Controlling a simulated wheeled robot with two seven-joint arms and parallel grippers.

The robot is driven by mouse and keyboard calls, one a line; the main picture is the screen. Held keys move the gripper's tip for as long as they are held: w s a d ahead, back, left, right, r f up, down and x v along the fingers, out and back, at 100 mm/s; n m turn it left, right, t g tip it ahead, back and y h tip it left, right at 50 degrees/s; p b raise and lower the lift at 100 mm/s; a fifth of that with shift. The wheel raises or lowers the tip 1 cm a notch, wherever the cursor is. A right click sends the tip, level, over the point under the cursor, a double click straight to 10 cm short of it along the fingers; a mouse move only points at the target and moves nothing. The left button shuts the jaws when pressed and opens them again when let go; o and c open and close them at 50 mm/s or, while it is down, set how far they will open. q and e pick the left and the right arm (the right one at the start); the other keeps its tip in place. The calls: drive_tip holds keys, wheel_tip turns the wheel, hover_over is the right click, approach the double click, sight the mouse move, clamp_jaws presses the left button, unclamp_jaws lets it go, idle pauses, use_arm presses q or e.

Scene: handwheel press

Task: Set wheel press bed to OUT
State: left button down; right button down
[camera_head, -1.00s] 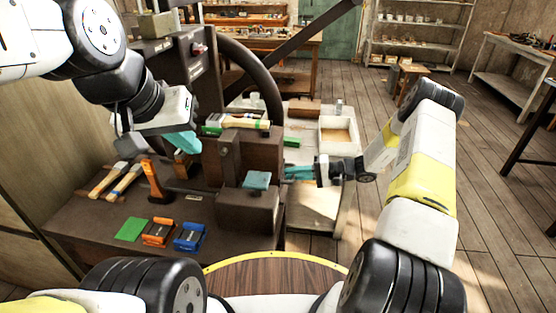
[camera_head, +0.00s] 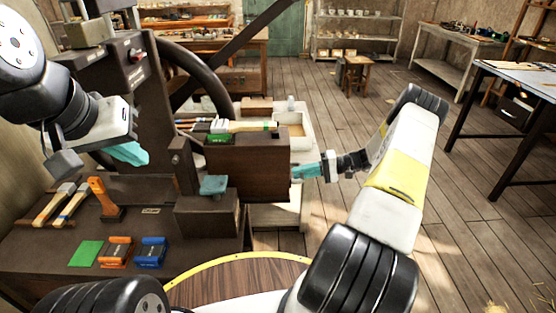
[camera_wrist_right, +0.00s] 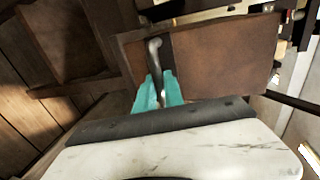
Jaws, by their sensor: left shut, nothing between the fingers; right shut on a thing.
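The wheel press stands at left centre, with a dark column (camera_head: 128,95) and a large curved handwheel (camera_head: 205,75). Its brown bed (camera_head: 262,160) juts out to the right, past the block with the teal pad (camera_head: 213,185). My right gripper (camera_head: 302,171) is at the bed's right end. In the right wrist view its teal fingers (camera_wrist_right: 158,92) are shut on a grey metal handle (camera_wrist_right: 154,55) on the brown panel.
The dark bench (camera_head: 60,235) carries hammers (camera_head: 50,205), an orange upright tool (camera_head: 103,198), a green pad (camera_head: 86,253), and orange and blue blocks (camera_head: 150,252). A brush and tools (camera_head: 240,126) lie on top of the bed.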

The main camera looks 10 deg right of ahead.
drive_tip(key=shift+f+v, duration=0.25)
drive_tip(key=shift+v, duration=0.9)
drive_tip(key=shift+s+d, duration=0.1)
drive_tip(key=shift+d, duration=0.05)
drive_tip(key=c, duration=1.5)
unclamp_jaws()
drive_tip(key=shift+o, duration=0.2)
drive_tip(key=v, duration=0.7)
drive_tip(key=shift+d, duration=0.4)
drive_tip(key=shift+s+r, duration=0.1)
